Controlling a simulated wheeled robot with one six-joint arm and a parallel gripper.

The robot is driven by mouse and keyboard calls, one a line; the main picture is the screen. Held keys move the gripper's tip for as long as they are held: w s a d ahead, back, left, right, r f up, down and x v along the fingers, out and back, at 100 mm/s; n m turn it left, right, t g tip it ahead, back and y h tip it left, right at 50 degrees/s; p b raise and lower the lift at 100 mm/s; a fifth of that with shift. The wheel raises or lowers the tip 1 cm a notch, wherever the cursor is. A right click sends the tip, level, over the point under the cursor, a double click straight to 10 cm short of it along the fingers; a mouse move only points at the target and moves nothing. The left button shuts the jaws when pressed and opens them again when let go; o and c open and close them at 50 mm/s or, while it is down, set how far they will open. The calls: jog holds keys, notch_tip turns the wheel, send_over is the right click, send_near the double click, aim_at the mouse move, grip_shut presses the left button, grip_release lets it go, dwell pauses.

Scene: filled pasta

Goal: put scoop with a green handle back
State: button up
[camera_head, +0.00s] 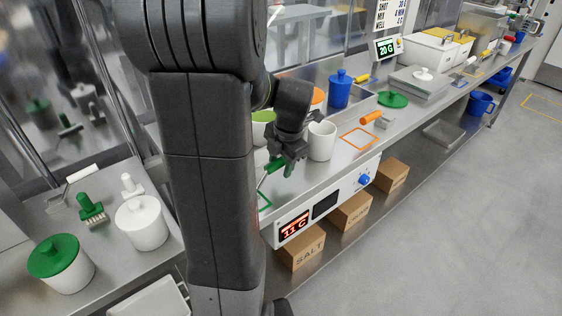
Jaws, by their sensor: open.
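The scoop with a green handle (276,166) is at the near edge of the counter. Its thin shaft runs down and left from the handle, and my arm hides the rest. A green outline (265,201) is marked on the counter just below it, partly hidden by my arm. My gripper (287,163) is open and right at the green handle, with its fingers pointing down. I cannot tell whether the fingers touch the handle.
An orange-handled tool (371,118) lies by an orange outline (358,140). A blue jar (340,90) stands behind. White jars (141,224) and a green brush (91,208) are on the left counter. The floor at right is clear.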

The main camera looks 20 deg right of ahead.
jog(key=v, duration=1.2)
jog(key=shift+r, duration=0.1)
